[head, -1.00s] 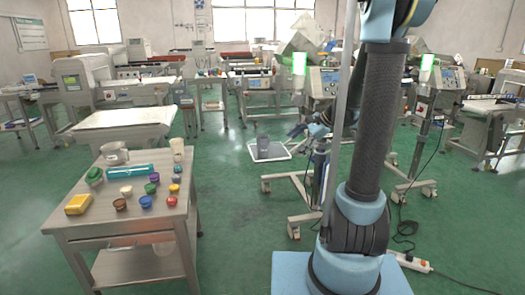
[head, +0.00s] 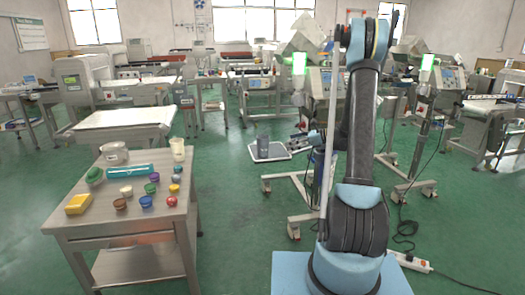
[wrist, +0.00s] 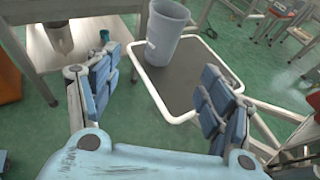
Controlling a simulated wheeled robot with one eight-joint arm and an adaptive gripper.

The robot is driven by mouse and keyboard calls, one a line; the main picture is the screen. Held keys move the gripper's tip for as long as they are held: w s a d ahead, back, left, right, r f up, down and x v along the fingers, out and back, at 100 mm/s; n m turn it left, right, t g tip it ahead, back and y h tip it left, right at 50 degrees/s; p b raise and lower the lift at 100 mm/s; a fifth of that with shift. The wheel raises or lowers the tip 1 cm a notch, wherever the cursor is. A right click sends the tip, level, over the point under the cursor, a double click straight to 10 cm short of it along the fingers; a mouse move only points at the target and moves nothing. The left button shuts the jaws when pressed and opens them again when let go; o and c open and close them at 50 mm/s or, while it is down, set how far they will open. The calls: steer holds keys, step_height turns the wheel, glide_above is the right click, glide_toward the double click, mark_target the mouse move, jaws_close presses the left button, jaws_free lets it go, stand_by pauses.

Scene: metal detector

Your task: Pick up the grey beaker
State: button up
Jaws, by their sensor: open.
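The grey beaker (head: 263,138) stands upright on a tray with a white rim (head: 284,157), beyond the right end of the near table. In the head view my gripper (head: 303,138) is small, just right of the beaker.
A metal table (head: 95,222) at the left carries several coloured jars, a yellow block (head: 78,204), a teal case (head: 129,170) and a cream beaker (head: 178,150). A wheeled machine frame (head: 300,185) stands close to the right of the tray. Green floor is open between table and frame.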

mark_target(263, 148)
steer(key=x, duration=1.2)
steer(key=shift+a+f, duration=0.1)
steer(key=shift+f, duration=0.05)
steer(key=shift+f+x, duration=0.15)
steer(key=shift+x, duration=1.1)
steer(key=shift+f+x, duration=0.1)
steer(key=shift+x, duration=1.2)
steer(key=shift+w, duration=0.2)
steer(key=shift+c, duration=0.6)
steer(key=c, duration=1.3)
